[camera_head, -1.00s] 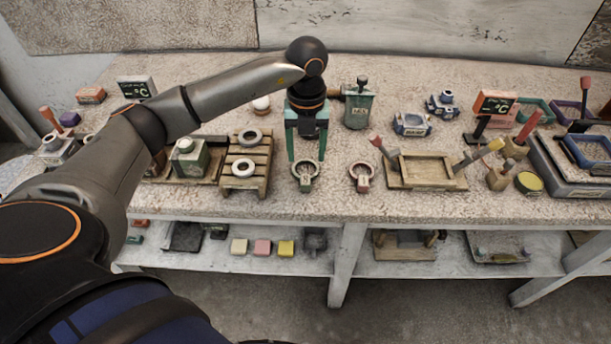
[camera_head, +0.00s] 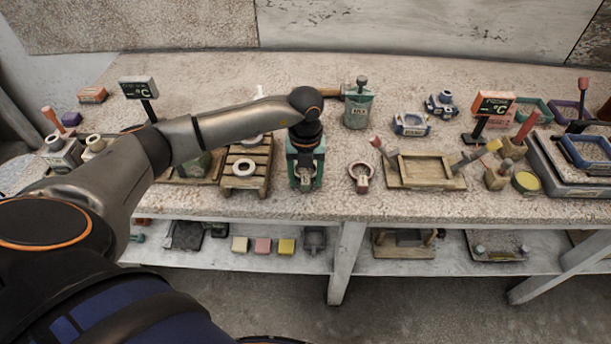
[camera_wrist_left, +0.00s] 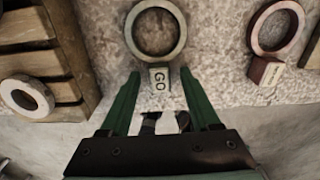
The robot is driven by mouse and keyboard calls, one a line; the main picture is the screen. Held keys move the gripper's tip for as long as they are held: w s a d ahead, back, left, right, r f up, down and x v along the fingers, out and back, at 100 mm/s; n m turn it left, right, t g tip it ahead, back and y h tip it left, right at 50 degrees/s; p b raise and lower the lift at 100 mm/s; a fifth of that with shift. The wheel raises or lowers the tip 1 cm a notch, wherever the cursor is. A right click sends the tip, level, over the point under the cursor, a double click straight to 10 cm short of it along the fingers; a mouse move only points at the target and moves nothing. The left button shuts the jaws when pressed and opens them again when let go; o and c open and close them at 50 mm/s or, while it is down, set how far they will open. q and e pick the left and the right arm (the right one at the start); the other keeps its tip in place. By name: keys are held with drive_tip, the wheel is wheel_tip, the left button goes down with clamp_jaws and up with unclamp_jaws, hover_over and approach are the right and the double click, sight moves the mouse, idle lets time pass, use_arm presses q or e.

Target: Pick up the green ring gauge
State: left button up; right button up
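The green ring gauge (camera_wrist_left: 155,54) lies flat on the worktop, a grey-green ring with a small block marked "GO" at its near side. In the head view it shows partly between my left fingers (camera_head: 305,186). My left gripper (camera_wrist_left: 160,75) is open and points down at it. Its green fingers stand on either side of the GO block, and I see no contact. In the head view the left gripper (camera_head: 306,178) hides part of the ring. My right gripper is not in view.
A reddish ring gauge (camera_head: 361,179) lies just to the right, also in the wrist view (camera_wrist_left: 277,50). A wooden slatted stand (camera_head: 262,160) with pale rings is close on the left. A wooden tray (camera_head: 425,184) lies further right. The worktop's front edge is near.

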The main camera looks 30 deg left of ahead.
use_arm(q)
clamp_jaws()
drive_tip(key=shift+r, duration=0.15)
idle(0.5)
